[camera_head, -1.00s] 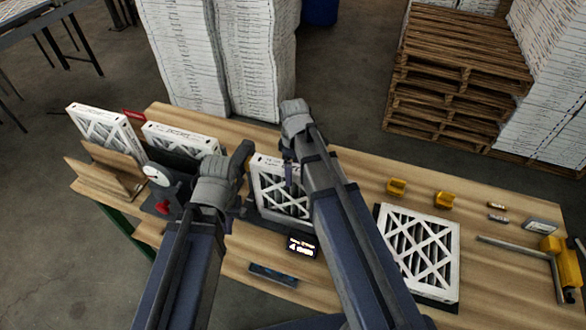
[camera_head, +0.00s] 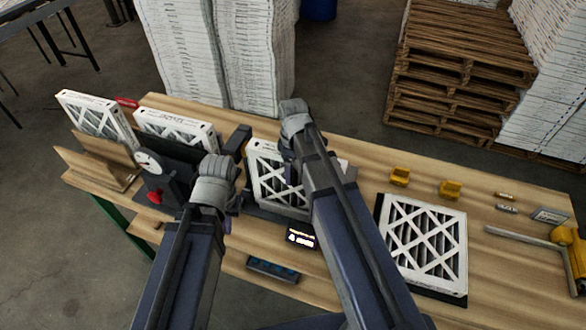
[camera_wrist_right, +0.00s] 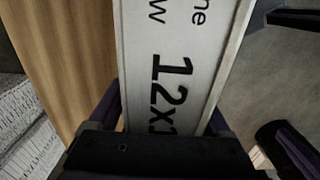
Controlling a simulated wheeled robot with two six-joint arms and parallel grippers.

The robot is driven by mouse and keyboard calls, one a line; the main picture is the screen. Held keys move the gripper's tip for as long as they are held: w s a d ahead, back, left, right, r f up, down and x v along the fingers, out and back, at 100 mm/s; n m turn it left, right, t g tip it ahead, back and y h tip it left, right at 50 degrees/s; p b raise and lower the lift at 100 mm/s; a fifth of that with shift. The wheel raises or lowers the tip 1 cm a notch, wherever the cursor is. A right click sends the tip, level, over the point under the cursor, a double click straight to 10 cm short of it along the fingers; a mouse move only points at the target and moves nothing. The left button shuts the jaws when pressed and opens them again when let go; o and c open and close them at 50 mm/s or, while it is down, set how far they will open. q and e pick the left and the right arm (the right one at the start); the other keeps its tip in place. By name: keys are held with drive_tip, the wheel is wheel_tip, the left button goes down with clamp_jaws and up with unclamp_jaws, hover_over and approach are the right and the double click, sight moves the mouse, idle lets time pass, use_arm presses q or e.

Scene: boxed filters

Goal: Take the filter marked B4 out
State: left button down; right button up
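A white-framed pleated filter (camera_head: 268,172) stands upright in a dark holder in the middle of the bench. Two more upright filters stand at the left, one far left (camera_head: 97,112) and one beside it (camera_head: 172,125). Another filter (camera_head: 424,240) lies on a dark mat at the right. No B4 marking is readable. My right gripper (camera_head: 290,172) is at the middle filter. In the right wrist view its fingers are apart, either side of a white printed filter edge (camera_wrist_right: 175,60); firm contact is unclear. My left gripper (camera_head: 232,203) is left of this filter, its fingers mostly hidden.
A dial gauge (camera_head: 149,163) with a red knob (camera_head: 155,197) stands near my left arm. A small lit display (camera_head: 302,237) and a blue-grey strip (camera_head: 272,269) lie in front. Yellow blocks (camera_head: 450,190) and a yellow clamp (camera_head: 568,250) are on the right.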

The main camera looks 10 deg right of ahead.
clamp_jaws()
idle(0.4)
drive_tip(key=shift+w+a+r, duration=0.1)
drive_tip(key=shift+w+a, duration=0.05)
drive_tip(key=shift+a, duration=0.1)
idle(0.6)
drive_tip(key=shift+c, duration=1)
unclamp_jaws()
